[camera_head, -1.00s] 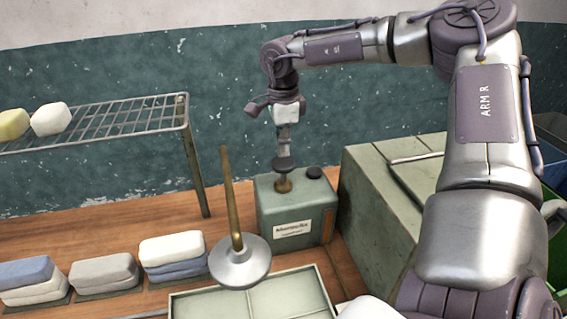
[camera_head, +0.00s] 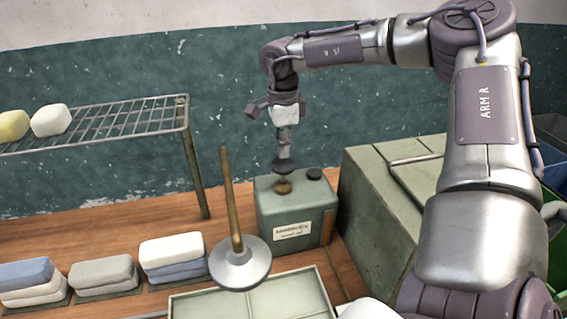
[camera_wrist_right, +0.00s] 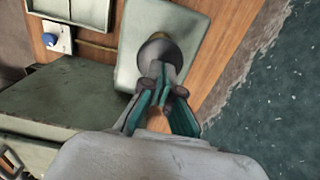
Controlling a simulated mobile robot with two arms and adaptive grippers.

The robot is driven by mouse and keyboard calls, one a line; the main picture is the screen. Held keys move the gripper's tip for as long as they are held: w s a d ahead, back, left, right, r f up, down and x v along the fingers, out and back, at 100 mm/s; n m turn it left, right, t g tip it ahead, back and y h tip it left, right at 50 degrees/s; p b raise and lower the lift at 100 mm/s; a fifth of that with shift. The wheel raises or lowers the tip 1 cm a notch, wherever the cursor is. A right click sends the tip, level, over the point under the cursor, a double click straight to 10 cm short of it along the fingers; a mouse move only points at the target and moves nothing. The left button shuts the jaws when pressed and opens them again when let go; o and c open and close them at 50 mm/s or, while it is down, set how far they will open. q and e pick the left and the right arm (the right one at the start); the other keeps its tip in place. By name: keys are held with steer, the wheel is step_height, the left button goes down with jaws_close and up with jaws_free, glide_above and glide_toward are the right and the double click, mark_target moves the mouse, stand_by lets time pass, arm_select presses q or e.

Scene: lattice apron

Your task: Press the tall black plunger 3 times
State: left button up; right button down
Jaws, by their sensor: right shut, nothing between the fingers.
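The tall black plunger (camera_head: 284,166) stands on a brass collar on top of a grey-green canister (camera_head: 282,212) with a white label. My right gripper (camera_head: 284,152) points straight down over the plunger, its fingers shut and empty. The fingertips are at the plunger's top; I cannot tell whether they touch it. In the right wrist view the plunger's dark round top (camera_wrist_right: 158,52) shows just past the fingertips (camera_wrist_right: 163,84), partly hidden by them. My left gripper is not in view.
A grey disc with an upright brown rod (camera_head: 231,200) stands in front of the canister. A green cabinet (camera_head: 385,215) is to its right. A wire rack (camera_head: 110,122), stacked cloths (camera_head: 172,250) and a pale tray (camera_head: 250,300) are nearby.

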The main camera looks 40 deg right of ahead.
mark_target(283, 163)
steer(key=shift+s+f+b, duration=0.1)
steer(key=shift+f+b, duration=2.35)
steer(key=shift+f, duration=0.1)
steer(key=shift+r+p, duration=0.4)
steer(key=shift+r, duration=0.2)
steer(key=shift+r+p, duration=0.95)
steer(key=shift+r, duration=0.95)
steer(key=shift+f, duration=0.15)
steer(key=shift+f+b, duration=2.1)
steer(key=shift+f, duration=0.1)
steer(key=shift+r+p, duration=1.3)
steer(key=shift+r, duration=1)
